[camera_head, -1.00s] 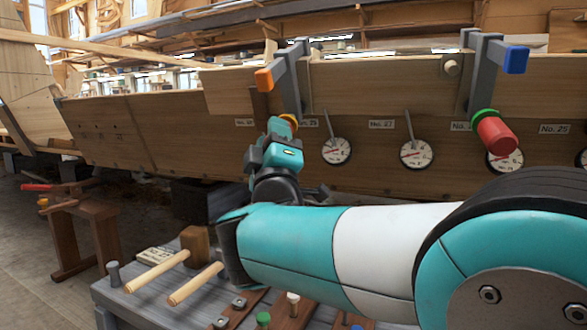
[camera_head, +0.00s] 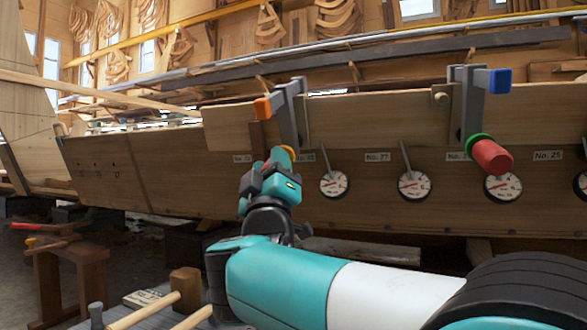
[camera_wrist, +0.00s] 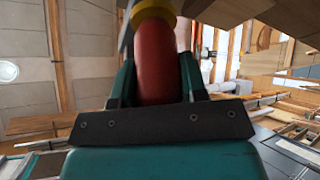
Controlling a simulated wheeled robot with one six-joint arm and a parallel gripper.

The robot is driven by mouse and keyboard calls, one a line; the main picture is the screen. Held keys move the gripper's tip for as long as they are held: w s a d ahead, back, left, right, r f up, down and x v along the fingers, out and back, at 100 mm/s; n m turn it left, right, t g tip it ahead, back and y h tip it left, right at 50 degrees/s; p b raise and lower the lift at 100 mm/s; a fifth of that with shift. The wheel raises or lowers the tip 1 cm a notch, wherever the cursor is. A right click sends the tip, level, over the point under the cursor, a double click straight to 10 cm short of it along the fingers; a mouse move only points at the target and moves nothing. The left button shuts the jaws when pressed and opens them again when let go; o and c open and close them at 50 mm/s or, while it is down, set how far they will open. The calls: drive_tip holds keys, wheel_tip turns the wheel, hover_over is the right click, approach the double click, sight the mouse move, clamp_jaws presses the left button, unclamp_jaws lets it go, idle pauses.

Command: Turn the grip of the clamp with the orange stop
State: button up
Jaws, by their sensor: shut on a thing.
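The clamp with the orange stop (camera_head: 263,108) hangs on the upper plank of the hull; its grey frame (camera_head: 290,112) shows in the head view. My gripper (camera_head: 279,166) is just below it, tilted a little to the right. In the wrist view my gripper (camera_wrist: 157,80) is shut on the clamp's red grip (camera_wrist: 155,55), one finger on each side. A yellow collar (camera_wrist: 153,10) sits at the far end of the grip. In the head view my gripper hides most of the grip.
A second clamp with a blue stop (camera_head: 499,81), a green collar and a red grip (camera_head: 491,155) is to the right. Several round dials, such as this dial (camera_head: 333,184), line the hull. A bench (camera_head: 150,318) with a mallet (camera_head: 187,290) is below.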

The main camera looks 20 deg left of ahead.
drive_tip(key=o, duration=0.9)
drive_tip(key=shift+f, duration=0.1)
drive_tip(key=b+v, duration=1.4)
drive_tip(key=v, duration=0.3)
drive_tip(key=shift+s+f, duration=0.1)
drive_tip(key=shift+f, duration=0.05)
